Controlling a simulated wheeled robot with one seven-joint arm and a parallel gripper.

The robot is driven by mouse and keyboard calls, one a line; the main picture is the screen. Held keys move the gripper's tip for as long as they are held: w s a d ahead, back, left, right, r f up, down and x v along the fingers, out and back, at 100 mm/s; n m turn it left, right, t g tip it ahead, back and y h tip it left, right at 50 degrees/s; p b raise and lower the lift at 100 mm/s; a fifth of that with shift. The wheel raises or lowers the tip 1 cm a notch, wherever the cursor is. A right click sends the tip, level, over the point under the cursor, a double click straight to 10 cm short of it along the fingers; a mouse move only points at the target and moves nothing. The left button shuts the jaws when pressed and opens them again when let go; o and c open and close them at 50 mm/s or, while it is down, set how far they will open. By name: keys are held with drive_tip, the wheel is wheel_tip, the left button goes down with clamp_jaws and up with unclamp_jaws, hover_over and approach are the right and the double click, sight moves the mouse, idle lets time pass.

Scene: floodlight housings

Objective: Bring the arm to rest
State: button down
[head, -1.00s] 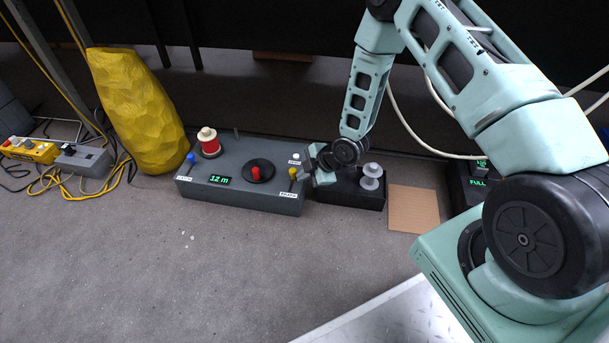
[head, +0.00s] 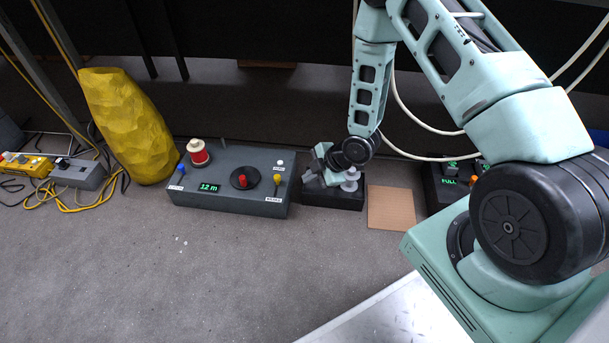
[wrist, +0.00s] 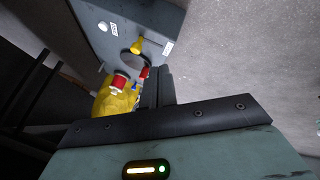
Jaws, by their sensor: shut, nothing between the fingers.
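My arm reaches down from the upper right in the head view, with its elbow bent. My gripper (head: 312,172) hangs just right of the grey control box (head: 226,207), above the black block (head: 333,197). It is shut and empty. In the wrist view its two dark fingers (wrist: 157,88) are together, pointing toward the grey box (wrist: 90,25). The black block carries a pale grey spool (head: 350,184), partly hidden by my wrist; I cannot tell whether they touch.
The grey box has a red-and-white spool (head: 199,152), a blue lever (head: 181,168), a yellow lever (head: 277,179) and a "12 m" display. A brown square (head: 391,208) lies to the right. A tall yellow object (head: 125,125) stands left. Open floor lies in front.

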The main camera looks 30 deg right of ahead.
idle(0.5)
drive_tip(key=s+a+r+m+g+h+p, duration=0.15)
drive_tip(key=a+r, duration=0.35)
drive_tip(key=r, duration=0.6)
drive_tip(key=s+a+r+m+g+h+p, duration=0.1)
drive_tip(key=s+a+r+m+p, duration=0.3)
drive_tip(key=r, duration=0.7)
drive_tip(key=s+a+r+m+g+h+p, duration=0.1)
drive_tip(key=s+a+r+m+p, duration=0.15)
drive_tip(key=s+r, duration=0.8)
drive_tip(key=s+a+r+m+g+h+p, duration=0.1)
drive_tip(key=s+a+r+m+g+p, duration=0.15)
drive_tip(key=s+r, duration=0.8)
wheel_tip(320, 180, up, 36)
drive_tip(key=p, duration=3.6)
drive_tip(key=shift+a+n+t+p, duration=0.3)
drive_tip(key=shift+a+n, duration=0.15)
drive_tip(key=shift+s+f, duration=0.1)
drive_tip(key=shift+f, duration=0.05)
